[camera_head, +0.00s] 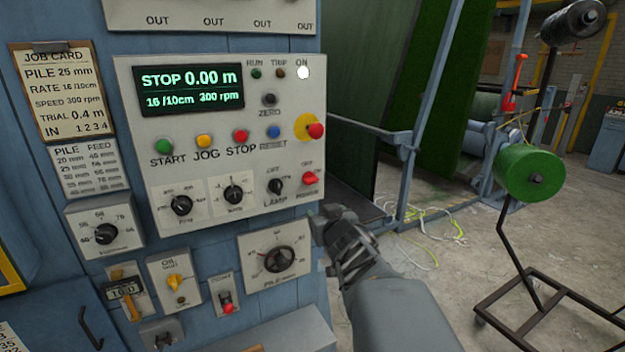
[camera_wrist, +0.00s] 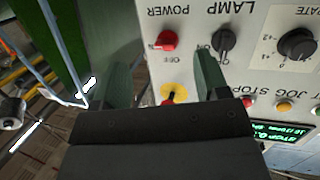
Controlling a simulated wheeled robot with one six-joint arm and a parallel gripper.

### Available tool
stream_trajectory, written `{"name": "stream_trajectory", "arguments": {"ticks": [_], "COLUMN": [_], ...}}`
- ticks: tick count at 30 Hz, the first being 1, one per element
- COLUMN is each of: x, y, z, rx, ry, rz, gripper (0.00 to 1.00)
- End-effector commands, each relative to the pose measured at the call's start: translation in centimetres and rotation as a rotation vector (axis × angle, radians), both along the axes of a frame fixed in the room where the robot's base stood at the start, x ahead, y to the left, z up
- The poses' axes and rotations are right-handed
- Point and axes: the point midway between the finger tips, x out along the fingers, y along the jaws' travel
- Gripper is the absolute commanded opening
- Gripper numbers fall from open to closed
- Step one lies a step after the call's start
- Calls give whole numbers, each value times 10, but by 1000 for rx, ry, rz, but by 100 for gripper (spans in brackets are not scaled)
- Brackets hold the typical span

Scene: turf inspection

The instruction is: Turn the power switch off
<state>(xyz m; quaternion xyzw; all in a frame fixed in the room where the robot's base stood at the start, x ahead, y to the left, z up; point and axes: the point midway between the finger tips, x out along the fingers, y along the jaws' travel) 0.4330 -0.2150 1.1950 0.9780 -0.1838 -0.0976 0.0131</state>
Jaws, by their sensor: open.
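The power switch (camera_head: 309,178) is a small red rotary knob at the lower right of the pale control panel (camera_head: 150,95), beside the black lamp knob (camera_head: 276,187). In the wrist view the panel is upside down, and the red power switch (camera_wrist: 168,41) lies under the word POWER, with OFF printed on its other side. Its exact pointing direction is hard to tell. The white ON light (camera_head: 303,72) is lit. My gripper (camera_head: 330,222) is open and empty, below and right of the switch. In the wrist view its fingers (camera_wrist: 167,72) stand apart, with the switch between their lines.
A red emergency button (camera_head: 315,131) on a yellow base sits above the switch; it also shows in the wrist view (camera_wrist: 172,94). The display (camera_head: 190,90) reads STOP 0.00 m. A pile dial (camera_head: 279,259) lies below. Open floor and a green roll (camera_head: 533,172) are at right.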

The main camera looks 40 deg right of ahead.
Motion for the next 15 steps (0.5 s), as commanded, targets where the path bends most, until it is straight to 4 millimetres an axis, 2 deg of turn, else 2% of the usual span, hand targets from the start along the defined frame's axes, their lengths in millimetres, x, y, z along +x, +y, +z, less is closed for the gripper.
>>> {"name": "stream_trajectory", "arguments": {"ticks": [1,4,11,15], "x": [-1,-3,-9,3], "y": [-12,-24,-33,-35], "z": [9,20,29,30], "rx": [-8,-12,9,14], "ry": [-46,-119,-189,-197], "rz": [25,99,216,238], "gripper": [68,68,68,68]}}
